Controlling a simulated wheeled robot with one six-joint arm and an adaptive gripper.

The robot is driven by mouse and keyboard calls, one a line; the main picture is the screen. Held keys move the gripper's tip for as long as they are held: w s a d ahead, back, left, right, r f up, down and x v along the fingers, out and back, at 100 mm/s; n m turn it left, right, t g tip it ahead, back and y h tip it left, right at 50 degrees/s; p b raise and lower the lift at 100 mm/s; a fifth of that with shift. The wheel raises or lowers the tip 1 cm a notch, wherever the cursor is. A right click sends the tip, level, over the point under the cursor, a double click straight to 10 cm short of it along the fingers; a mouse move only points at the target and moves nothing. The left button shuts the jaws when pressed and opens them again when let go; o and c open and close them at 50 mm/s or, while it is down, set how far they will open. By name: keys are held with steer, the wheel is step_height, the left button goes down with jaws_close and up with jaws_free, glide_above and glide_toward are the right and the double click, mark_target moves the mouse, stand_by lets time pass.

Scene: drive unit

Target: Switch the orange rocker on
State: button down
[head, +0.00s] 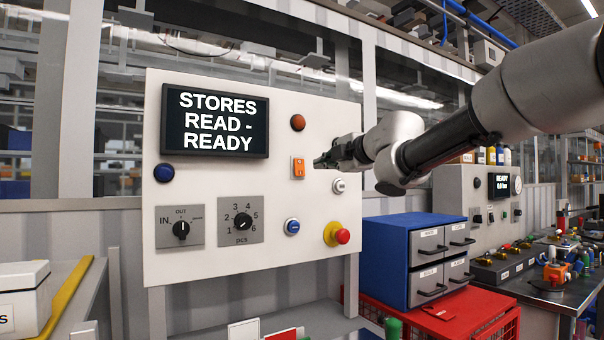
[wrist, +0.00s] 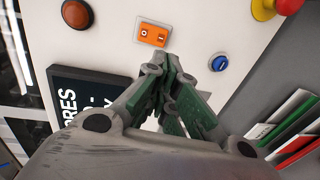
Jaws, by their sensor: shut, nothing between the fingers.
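The orange rocker (head: 298,168) sits on the white panel (head: 200,270), right of the dark display and below a round orange-red button. In the wrist view the rocker (wrist: 152,34) shows near the top, with white marks on its two halves. I cannot tell for sure which half is pressed in. My gripper (head: 318,162) is shut and empty, just right of the rocker in the head view. In the wrist view its closed fingertips (wrist: 165,58) point toward the rocker, with a small gap in the picture; whether they touch is unclear.
Close by are the orange-red button (head: 298,122), a white button (head: 339,185), a blue button (head: 292,226) and a red knob on yellow (head: 337,235). The display (head: 214,120) reads "STORES READ - READY". Two rotary selectors sit lower left. A blue drawer cabinet (head: 385,260) stands right.

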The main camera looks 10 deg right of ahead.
mark_target(297, 175)
steer(key=x, duration=1.2)
steer(key=shift+w+a, duration=0.1)
steer(key=shift+w, duration=0.15)
steer(key=shift+w+a+f, duration=0.15)
steer(key=shift+w+f, duration=0.15)
steer(key=shift+w, duration=0.1)
steer(key=shift+s, duration=0.1)
